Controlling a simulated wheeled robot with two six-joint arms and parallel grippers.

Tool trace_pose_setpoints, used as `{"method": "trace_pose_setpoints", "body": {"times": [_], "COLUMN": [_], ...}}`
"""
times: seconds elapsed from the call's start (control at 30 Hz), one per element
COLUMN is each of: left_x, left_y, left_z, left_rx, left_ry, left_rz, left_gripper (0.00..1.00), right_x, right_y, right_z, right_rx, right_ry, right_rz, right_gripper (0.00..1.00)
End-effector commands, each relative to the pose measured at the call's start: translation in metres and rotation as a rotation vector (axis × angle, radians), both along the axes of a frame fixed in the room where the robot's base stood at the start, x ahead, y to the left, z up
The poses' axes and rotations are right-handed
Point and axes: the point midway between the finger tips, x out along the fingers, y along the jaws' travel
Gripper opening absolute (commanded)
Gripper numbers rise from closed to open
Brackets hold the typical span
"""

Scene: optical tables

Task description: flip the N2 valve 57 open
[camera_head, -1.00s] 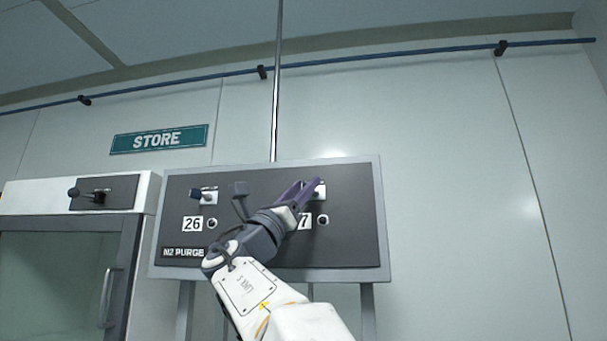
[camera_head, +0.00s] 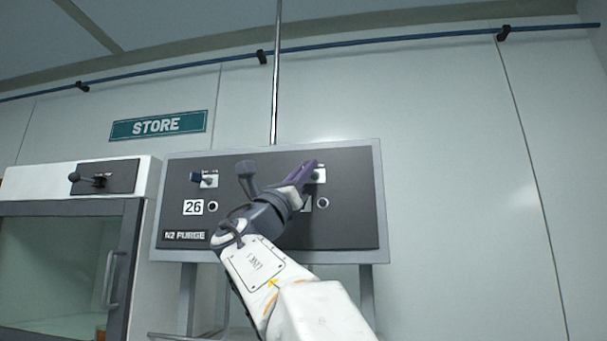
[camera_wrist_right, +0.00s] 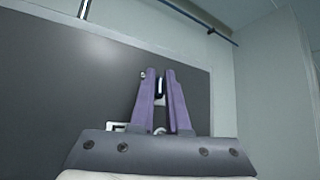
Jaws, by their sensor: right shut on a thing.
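The N2 purge panel (camera_head: 345,225) is a dark board in a light frame on the wall. Its right valve (camera_head: 320,175) has a white plate, mostly covered by my right gripper (camera_head: 308,168). The label beside this valve is hidden by my arm. In the right wrist view the purple fingers of my right gripper (camera_wrist_right: 162,80) are nearly closed around a small dark and white part, the valve handle (camera_wrist_right: 159,88). My left gripper is not in view.
A cabinet (camera_head: 140,235) with a glass door and a black lever (camera_head: 88,180) stands at the left. A STORE sign (camera_head: 158,125) is above. A vertical pipe (camera_head: 276,80) runs up from the panel. The wall at right is clear.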

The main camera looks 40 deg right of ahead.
Motion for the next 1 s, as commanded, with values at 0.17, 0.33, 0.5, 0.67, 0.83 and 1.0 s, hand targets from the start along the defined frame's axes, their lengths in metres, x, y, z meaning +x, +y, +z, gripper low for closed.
{"method": "trace_pose_setpoints", "body": {"times": [0.17, 0.33, 0.5, 0.67, 0.83, 1.0], "left_x": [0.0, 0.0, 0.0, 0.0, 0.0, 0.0], "left_y": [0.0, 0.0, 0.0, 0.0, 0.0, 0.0], "left_z": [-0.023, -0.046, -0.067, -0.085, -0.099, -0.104], "left_rx": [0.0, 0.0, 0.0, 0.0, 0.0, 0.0], "left_ry": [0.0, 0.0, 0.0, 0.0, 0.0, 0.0], "left_rz": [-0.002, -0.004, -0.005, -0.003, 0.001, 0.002], "left_gripper": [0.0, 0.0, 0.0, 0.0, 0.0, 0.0], "right_x": [-0.007, -0.013, -0.017, -0.021, -0.023, -0.024], "right_y": [-0.001, -0.004, -0.008, -0.012, -0.018, -0.021], "right_z": [-0.004, -0.004, -0.005, -0.004, -0.003, -0.001], "right_rx": [-0.004, -0.006, -0.004, -0.005, -0.003, 0.0], "right_ry": [-0.004, -0.006, -0.007, -0.009, -0.006, -0.004], "right_rz": [0.112, 0.257, 0.416, 0.566, 0.711, 0.833], "right_gripper": [0.0, 0.0, 0.0, 0.0, 0.0, 0.0]}}
